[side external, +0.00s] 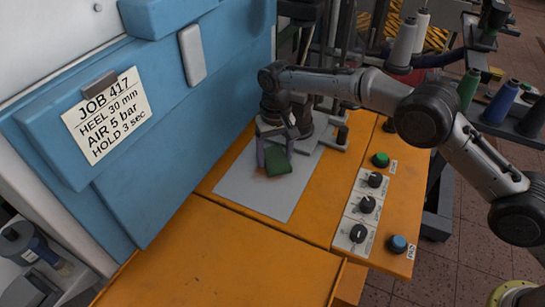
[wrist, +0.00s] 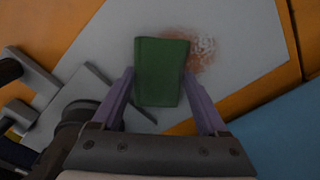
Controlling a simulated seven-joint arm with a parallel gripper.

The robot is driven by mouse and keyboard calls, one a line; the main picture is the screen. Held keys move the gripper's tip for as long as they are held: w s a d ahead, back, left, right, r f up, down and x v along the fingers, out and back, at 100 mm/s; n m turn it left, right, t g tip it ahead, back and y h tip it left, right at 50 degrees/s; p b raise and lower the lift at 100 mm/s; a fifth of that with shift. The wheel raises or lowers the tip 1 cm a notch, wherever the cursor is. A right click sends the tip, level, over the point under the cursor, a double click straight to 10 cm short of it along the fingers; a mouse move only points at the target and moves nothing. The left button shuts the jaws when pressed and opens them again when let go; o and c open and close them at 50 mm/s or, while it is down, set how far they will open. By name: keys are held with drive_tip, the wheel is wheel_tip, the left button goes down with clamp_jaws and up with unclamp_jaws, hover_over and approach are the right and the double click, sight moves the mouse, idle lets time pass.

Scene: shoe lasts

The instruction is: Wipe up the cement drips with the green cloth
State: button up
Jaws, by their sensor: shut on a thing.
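The green cloth (wrist: 160,72) is a folded rectangle held between the two purple fingers of my gripper (wrist: 158,88). In the side view the cloth (side external: 278,164) is low over the pale grey sheet (side external: 250,199); I cannot tell whether it presses on it. The cement drips (wrist: 203,52) are a brownish, whitish-speckled smear on the sheet, just right of the cloth in the wrist view. The cloth covers part of that area. In the side view my gripper (side external: 272,150) and the cloth hide most of the smear.
The sheet lies on an orange bench (side external: 215,240). A blue machine housing (side external: 170,120) rises along the left. Grey metal brackets (wrist: 85,85) stand beside the sheet. A panel of black knobs (side external: 366,204) and a green button (side external: 380,159) sit to the right. The sheet's front is clear.

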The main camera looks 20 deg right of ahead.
sight(267, 168)
drive_tip(key=shift+s+a+f, duration=0.15)
drive_tip(key=shift+s+a, duration=2.7)
drive_tip(key=shift+w, duration=0.15)
drive_tip(key=shift+w+d+r, duration=0.15)
drive_tip(key=shift+w+d, duration=0.55)
drive_tip(key=shift+w+d+r, duration=0.1)
drive_tip(key=shift+w+d, duration=0.6)
drive_tip(key=shift+w+d+f, duration=0.15)
drive_tip(key=shift+w+d, duration=1.25)
drive_tip(key=shift+s+a, duration=2.85)
drive_tip(key=shift+s, duration=0.05)
